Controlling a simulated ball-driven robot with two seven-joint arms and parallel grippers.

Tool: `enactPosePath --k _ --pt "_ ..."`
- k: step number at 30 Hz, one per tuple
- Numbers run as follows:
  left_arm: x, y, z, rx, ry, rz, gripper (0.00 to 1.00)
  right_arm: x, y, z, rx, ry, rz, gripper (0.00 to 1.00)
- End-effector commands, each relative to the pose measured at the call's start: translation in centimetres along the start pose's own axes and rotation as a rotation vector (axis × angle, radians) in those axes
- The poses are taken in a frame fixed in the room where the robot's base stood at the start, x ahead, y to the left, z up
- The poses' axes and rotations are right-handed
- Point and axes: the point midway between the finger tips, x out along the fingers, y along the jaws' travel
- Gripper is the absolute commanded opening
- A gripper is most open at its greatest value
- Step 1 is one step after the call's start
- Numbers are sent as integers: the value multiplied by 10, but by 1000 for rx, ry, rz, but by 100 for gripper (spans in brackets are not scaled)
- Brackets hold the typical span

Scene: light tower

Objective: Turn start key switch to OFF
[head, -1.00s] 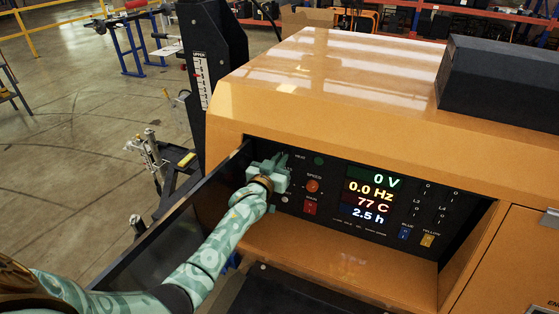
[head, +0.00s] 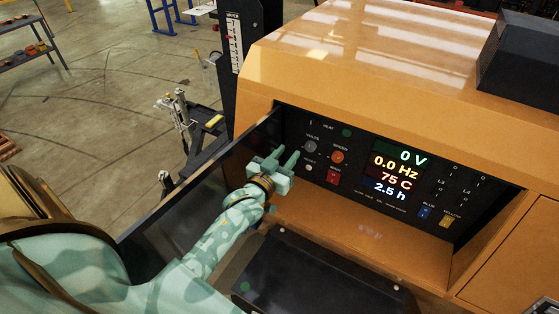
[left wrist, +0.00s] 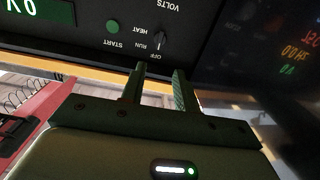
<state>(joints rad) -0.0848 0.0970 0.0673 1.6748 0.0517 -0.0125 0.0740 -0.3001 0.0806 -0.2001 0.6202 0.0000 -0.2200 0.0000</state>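The start key switch (left wrist: 160,39) is a small dark knob on the black control panel, beside the OFF, RUN, HEAT and START labels. The left wrist view shows it upside down. Its handle looks roughly in line with the OFF label, but it is too dark to be sure. In the head view the switch (head: 311,123) is a faint mark at the panel's upper left. My left gripper (head: 284,156) is in front of the panel's left end, below the switch and apart from it. In the left wrist view its fingers (left wrist: 160,76) are spread, with nothing between them. My right gripper is out of view.
A green lamp (head: 347,132) is beside the switch. An orange knob (head: 338,157), a red switch (head: 333,178) and the display (head: 398,171), reading 0 V and 0.0 Hz, are to its right. The open dark door (head: 187,190) stands left of my gripper.

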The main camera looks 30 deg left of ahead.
Motion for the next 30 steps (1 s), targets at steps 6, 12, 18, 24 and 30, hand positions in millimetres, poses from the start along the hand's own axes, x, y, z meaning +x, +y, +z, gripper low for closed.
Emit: enactPosePath --k 6,12,18,24,30 --pt "-30 0 0 0 -1 0 31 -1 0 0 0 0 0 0" --pt "-35 0 0 0 0 0 31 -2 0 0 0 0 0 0" --pt "-35 0 0 0 0 0 31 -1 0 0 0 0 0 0" --pt "-35 0 0 0 0 0 31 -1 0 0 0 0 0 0" --pt "-35 0 0 0 0 0 31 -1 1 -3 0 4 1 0"
